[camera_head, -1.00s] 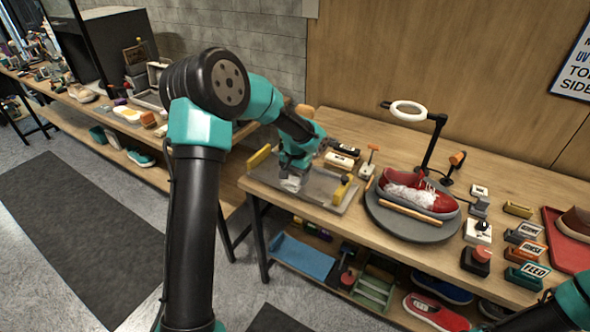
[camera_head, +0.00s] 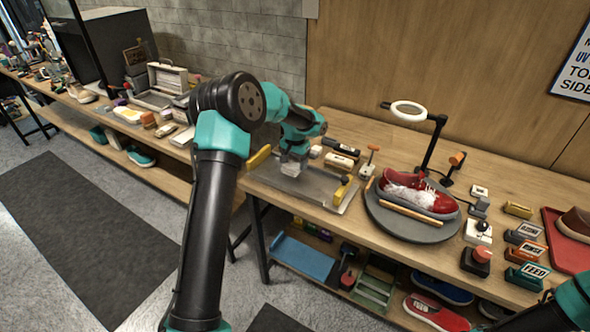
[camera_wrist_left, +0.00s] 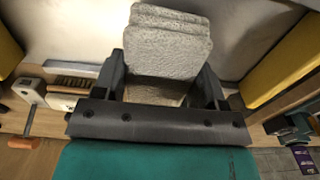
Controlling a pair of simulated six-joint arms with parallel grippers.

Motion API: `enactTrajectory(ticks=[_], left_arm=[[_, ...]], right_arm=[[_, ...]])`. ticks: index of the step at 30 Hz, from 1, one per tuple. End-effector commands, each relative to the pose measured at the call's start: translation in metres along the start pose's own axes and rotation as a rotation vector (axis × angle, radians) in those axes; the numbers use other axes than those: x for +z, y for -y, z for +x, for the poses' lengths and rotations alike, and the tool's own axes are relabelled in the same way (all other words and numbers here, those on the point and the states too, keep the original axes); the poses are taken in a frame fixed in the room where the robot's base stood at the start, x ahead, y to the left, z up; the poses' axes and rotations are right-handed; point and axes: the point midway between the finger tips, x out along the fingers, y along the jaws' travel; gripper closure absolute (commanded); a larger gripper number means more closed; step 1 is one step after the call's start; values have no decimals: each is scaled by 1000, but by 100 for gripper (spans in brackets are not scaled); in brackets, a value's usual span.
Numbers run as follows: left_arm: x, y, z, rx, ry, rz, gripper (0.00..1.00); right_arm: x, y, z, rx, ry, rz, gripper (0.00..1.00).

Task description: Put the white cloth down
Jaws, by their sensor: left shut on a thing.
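The white cloth (camera_wrist_left: 168,42) is a folded, speckled pale stack between the fingers of my left gripper (camera_wrist_left: 165,85) in the left wrist view. In the head view, my left gripper (camera_head: 291,172) points down over the grey tray (camera_head: 318,194) with yellow handles, shut on the cloth (camera_head: 291,168). I cannot tell whether the cloth touches the tray surface. My right gripper is not in view; only part of my right arm shows at the lower right.
A red sneaker (camera_head: 412,192) sits on a round grey turntable (camera_head: 392,222) to the right, beside a ring lamp (camera_head: 408,111). Wooden-handled brushes (camera_head: 339,161) lie behind the tray. Labelled buttons (camera_head: 526,252) stand at the right. The tray's front part is bare.

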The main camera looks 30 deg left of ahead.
Motion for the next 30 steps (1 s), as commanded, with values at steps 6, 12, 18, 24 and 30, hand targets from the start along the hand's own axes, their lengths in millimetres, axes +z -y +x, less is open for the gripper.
enactTrajectory(ticks=[6, 12, 18, 24, 30], left_arm=[[2, 0, 31, 1, 4, -1, 54], [1, 0, 34, 0, 1, -1, 54], [1, 0, 35, 0, 2, -1, 54], [1, 0, 37, 0, 1, -1, 23], [1, -1, 37, 0, 2, -1, 9]], right_arm=[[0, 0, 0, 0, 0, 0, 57], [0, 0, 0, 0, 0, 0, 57], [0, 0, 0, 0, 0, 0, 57], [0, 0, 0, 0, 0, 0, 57], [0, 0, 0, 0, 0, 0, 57]])
